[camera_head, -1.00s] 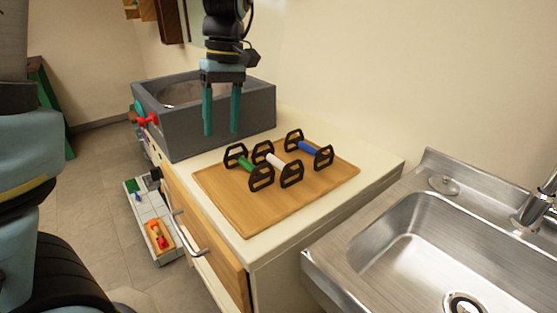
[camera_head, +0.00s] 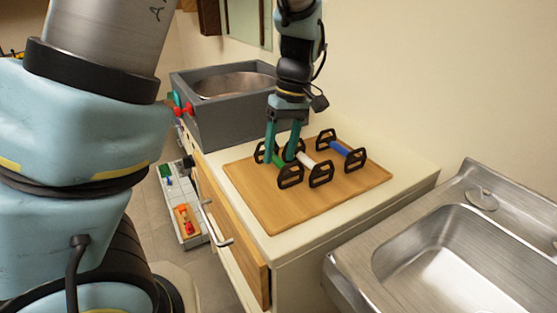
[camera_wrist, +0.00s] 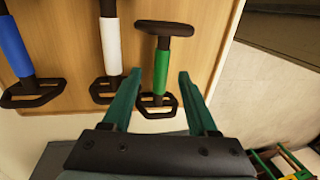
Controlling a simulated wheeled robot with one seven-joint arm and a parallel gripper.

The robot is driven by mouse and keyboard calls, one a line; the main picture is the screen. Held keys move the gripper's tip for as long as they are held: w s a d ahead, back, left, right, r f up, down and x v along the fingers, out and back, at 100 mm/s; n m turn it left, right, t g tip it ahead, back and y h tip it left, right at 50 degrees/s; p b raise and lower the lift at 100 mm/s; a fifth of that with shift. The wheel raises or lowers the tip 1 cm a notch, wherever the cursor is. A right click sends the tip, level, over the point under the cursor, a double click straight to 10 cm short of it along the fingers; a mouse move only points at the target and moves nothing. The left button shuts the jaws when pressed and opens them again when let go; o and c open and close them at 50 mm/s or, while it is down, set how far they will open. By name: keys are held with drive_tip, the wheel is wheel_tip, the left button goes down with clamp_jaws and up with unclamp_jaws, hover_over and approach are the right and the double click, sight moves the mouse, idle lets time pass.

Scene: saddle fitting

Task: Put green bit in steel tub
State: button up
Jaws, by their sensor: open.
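The green bit (camera_head: 281,164) has a green bar between two black end frames and rests on a wooden board (camera_head: 255,201). It also shows in the wrist view (camera_wrist: 161,75). My gripper (camera_head: 280,161) points down at it, open, with one finger on each side of the green bar; in the wrist view the fingertips (camera_wrist: 159,73) show a gap on both sides. The fingers partly hide the bit in the head view. A steel tub, the sink basin (camera_head: 420,240), is at the right, empty where visible.
A white bit (camera_head: 304,159) and a blue bit (camera_head: 340,149) stand beside the green one on the board. A grey box with a round metal bowl (camera_head: 230,83) stands behind. A drawer front (camera_head: 232,222) and floor tray (camera_head: 188,238) are left.

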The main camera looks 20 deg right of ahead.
drive_tip(key=shift+a+f, duration=0.2)
drive_tip(key=shift+f, duration=0.55)
drive_tip(key=shift+c, duration=0.2)
clamp_jaws()
